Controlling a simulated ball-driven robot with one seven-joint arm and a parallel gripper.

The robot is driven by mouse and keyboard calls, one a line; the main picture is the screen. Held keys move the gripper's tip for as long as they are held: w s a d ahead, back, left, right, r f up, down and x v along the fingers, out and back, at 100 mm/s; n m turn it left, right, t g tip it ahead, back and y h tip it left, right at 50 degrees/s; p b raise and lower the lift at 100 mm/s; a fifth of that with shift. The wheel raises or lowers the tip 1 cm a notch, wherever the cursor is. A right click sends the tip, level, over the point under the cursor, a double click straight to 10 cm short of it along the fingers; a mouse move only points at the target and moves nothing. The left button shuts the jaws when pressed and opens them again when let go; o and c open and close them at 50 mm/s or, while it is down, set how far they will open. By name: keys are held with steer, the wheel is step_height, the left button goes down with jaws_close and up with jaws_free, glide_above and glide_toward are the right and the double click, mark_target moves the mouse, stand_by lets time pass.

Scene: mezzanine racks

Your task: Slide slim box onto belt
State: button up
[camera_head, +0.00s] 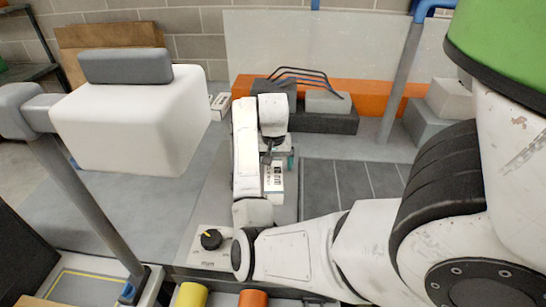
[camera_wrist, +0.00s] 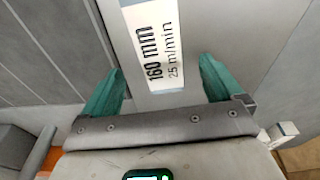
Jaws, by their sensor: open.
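My gripper (camera_head: 272,158) points down over a pale grey surface (camera_head: 215,195) in the middle of the head view. In the wrist view its two teal fingers (camera_wrist: 160,75) stand wide apart with nothing held between them. A white label (camera_wrist: 163,55) reading "160 mm 25 m/min" lies on the grey surface between and beyond the fingertips. It also shows in the head view (camera_head: 273,178), just below my gripper. I cannot make out for sure which thing is the slim box or which surface is the belt. My arm hides part of the surface.
A control panel with a black knob (camera_head: 211,239) sits at the near end. Dark grey panels (camera_head: 350,180) lie to the right. Dark and grey boxes (camera_head: 327,122) stand behind, before an orange strip (camera_head: 370,98). A white housing (camera_head: 130,125) on a post stands left.

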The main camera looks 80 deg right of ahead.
mark_target(274, 176)
steer(key=f, duration=0.5)
steer(key=d+f, duration=0.1)
steer(key=f, duration=0.2)
steer(key=shift+p, duration=0.3)
steer(key=shift+w+r, duration=0.1)
steer(key=c, duration=1.3)
